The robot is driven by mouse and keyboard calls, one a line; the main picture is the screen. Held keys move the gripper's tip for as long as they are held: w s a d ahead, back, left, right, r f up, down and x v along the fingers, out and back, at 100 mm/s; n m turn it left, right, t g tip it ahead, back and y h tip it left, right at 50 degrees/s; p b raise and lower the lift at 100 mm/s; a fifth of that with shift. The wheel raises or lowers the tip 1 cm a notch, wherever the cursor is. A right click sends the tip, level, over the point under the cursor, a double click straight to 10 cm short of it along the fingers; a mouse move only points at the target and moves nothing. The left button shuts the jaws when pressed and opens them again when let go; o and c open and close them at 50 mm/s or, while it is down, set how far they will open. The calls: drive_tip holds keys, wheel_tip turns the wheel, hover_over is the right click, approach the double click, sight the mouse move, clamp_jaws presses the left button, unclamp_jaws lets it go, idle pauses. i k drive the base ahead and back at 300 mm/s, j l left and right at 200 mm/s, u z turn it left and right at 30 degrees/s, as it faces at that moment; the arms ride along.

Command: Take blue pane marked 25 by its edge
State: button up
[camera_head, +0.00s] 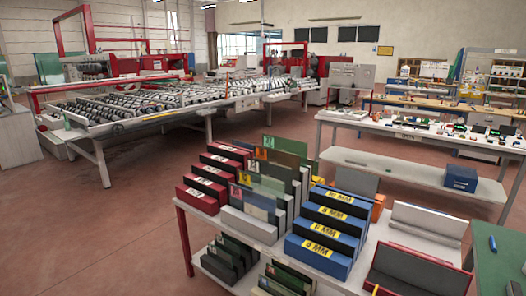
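I cannot make out a blue pane marked 25. Several upright panes stand in a grey stepped rack (248,224) on the near table; a dark green pane (289,147) is at the back and paler greenish ones stand in front. Some panes carry small orange, red or green number tags, too small to read surely. To the right is a blue stepped rack (317,262) with yellow labels; to the left is a red stepped rack (196,199) with white labels. My gripper is not in view.
Dark panes (228,258) stand on the shelf below. Open grey and dark red trays (416,262) are at the right, beside a green surface (500,255). A long white table (345,157) and a roller machine (150,105) stand behind. The floor (90,225) at left is clear.

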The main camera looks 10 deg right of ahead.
sight(261, 207)
drive_tip(key=i+j, duration=0.25)
drive_tip(key=i, duration=0.25)
drive_tip(key=i+j, duration=0.2)
drive_tip(key=i, duration=0.3)
drive_tip(key=i+j, duration=0.25)
drive_tip(key=i, duration=0.2)
drive_tip(key=i+j+u, duration=0.1)
drive_tip(key=i, duration=0.4)
drive_tip(key=i+j, duration=0.3)
drive_tip(key=i, duration=0.2)
drive_tip(key=i+j, duration=0.2)
drive_tip(key=i, duration=0.3)
